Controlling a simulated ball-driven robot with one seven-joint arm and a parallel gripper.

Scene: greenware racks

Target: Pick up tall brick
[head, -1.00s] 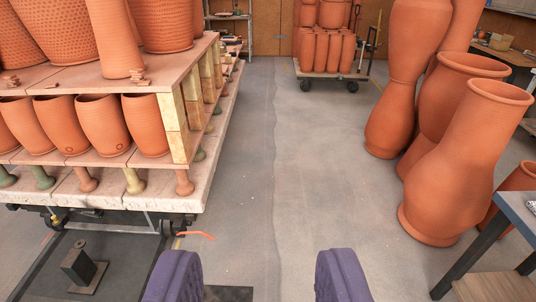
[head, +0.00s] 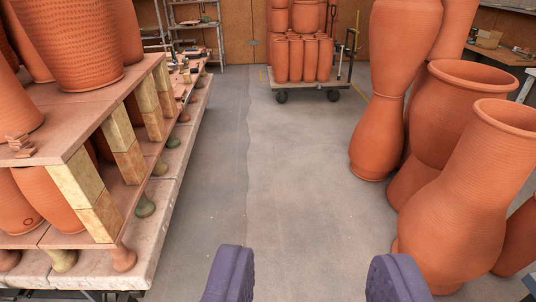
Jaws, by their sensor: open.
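Pale yellow bricks stand upright as posts between the shelves of the rack (head: 140,262) at left. The nearest brick post (head: 82,184) is at the rack's front corner, on a shorter brick piece (head: 101,218). More posts, such as one farther back (head: 122,152), recede along the rack's side. I cannot tell for sure which one is the tall brick. My gripper (head: 312,275) is open and empty at the bottom of the view, its two purple padded fingers wide apart. It is over the floor, to the right of the rack and apart from the bricks.
Terracotta pots (head: 66,45) fill the rack's shelves close to the posts. Large tall vases (head: 465,205) stand on the floor at right. A cart (head: 308,84) loaded with pots stands at the back. The concrete aisle (head: 270,180) between rack and vases is clear.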

